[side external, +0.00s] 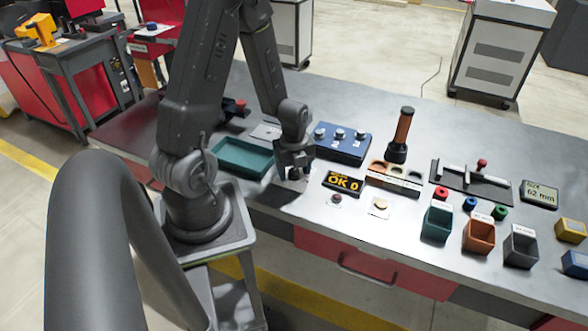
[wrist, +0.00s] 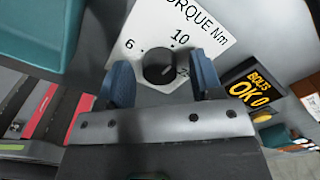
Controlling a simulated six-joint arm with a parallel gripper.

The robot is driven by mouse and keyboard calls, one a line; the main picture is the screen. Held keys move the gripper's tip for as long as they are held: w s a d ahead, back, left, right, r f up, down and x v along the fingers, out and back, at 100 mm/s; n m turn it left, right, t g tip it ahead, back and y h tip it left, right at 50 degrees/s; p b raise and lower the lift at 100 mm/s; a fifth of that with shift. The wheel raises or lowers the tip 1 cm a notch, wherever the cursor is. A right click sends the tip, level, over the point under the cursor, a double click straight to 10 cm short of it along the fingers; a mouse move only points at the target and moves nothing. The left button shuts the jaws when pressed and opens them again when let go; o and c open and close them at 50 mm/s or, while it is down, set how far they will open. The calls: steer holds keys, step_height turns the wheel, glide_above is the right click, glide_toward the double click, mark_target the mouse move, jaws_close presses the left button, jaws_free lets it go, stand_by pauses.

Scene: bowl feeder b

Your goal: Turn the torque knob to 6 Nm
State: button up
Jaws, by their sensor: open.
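The torque knob (wrist: 158,69) is a round black knob on a white dial plate (wrist: 215,22) in the wrist view. The plate reads "TORQUE Nm", with a 6 left of the knob and a 10 above it to the right. A third number at the right is partly hidden by a finger. A small light mark shows toward the knob's right side, but its exact direction is hard to tell. My gripper (wrist: 160,64) is open, with one finger on each side of the knob and a visible gap to each. In the side view my gripper (side external: 293,171) is low over the bench and largely hides the knob.
A teal tray (side external: 222,145) lies left of my gripper. A display reading "OK 0" (side external: 343,183) stands close on the right. A blue box with several knobs (side external: 342,149) is behind. An upright orange-handled tool (side external: 402,134) and several small bins (side external: 437,224) are farther right.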

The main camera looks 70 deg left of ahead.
steer(key=c, duration=0.9)
steer(key=shift+n, duration=0.3)
steer(key=n, duration=0.8)
steer(key=shift+n, duration=0.4)
steer(key=n, duration=0.4)
steer(key=shift+n, duration=2.2)
